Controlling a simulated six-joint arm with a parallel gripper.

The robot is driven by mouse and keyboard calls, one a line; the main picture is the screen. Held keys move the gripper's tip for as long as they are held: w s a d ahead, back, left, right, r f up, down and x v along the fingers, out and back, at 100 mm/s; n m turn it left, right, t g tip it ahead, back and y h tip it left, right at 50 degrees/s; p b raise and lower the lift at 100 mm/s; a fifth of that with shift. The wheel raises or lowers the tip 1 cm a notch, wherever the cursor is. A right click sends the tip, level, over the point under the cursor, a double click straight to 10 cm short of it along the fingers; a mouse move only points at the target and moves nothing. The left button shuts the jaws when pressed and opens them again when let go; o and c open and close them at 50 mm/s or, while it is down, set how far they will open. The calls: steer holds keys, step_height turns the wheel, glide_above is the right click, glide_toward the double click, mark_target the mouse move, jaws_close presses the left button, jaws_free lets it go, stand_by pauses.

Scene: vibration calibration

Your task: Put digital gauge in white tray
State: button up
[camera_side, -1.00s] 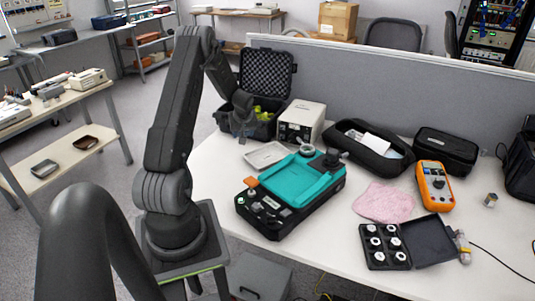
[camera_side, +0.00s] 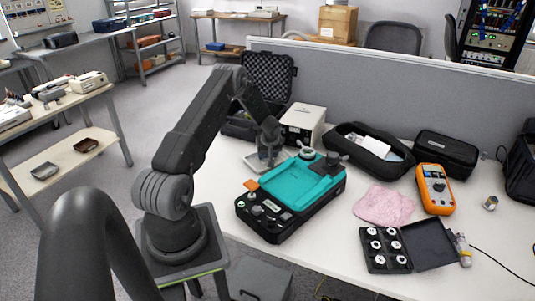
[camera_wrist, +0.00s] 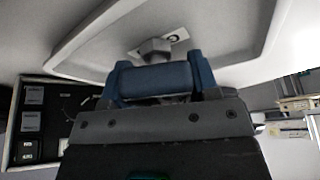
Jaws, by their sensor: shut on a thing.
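The white tray (camera_side: 250,162) lies on the white bench between the grey-white box and the teal-topped unit, and my gripper partly hides it. In the wrist view the tray (camera_wrist: 88,42) fills the upper part, with its rim curving around. My gripper (camera_side: 268,158) is over the tray, pointing down. In the wrist view my gripper (camera_wrist: 158,82) is shut on a blue-grey body with a grey hex fitting, which I take to be the digital gauge (camera_wrist: 155,52). The fitting appears over the tray floor. I cannot tell whether it touches the tray. No display face shows.
The teal-topped black unit (camera_side: 300,190) stands just in front of the tray. A grey-white box (camera_side: 303,122) is behind it, and an open black foam-lined case (camera_side: 268,72) is at the back left. An open black pouch (camera_side: 368,147) lies to the right.

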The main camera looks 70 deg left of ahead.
steer(key=o, duration=1)
steer(key=w+d+r+m+t, duration=0.1)
steer(key=d+r, duration=0.6)
steer(key=r, duration=0.3)
steer(key=w+d+r+m, duration=0.1)
steer(key=d+r+m, duration=0.1)
steer(key=d+r, duration=0.6)
steer(key=s+d+r+m+t+h, duration=0.15)
steer(key=d+r+m, duration=0.25)
steer(key=d+r, duration=0.8)
steer(key=s+d+r+m+h, duration=0.1)
steer(key=s+d+m, duration=0.2)
steer(key=s+d, duration=0.2)
steer(key=s+d+r+m+t+h, duration=0.1)
steer(key=s+d+r+m, duration=0.1)
steer(key=s+d, duration=0.4)
steer(key=s+d+r+m+t+h, duration=0.1)
steer(key=s+d+m, duration=0.3)
steer(key=d, duration=0.5)
steer(key=shift+s+d+r+m+t, duration=0.15)
steer(key=shift+s+r, duration=0.25)
steer(key=shift+s, duration=0.2)
steer(key=shift+s+d+r+m+t, duration=0.15)
steer(key=shift+s+r, duration=0.2)
steer(key=shift+s, duration=0.25)
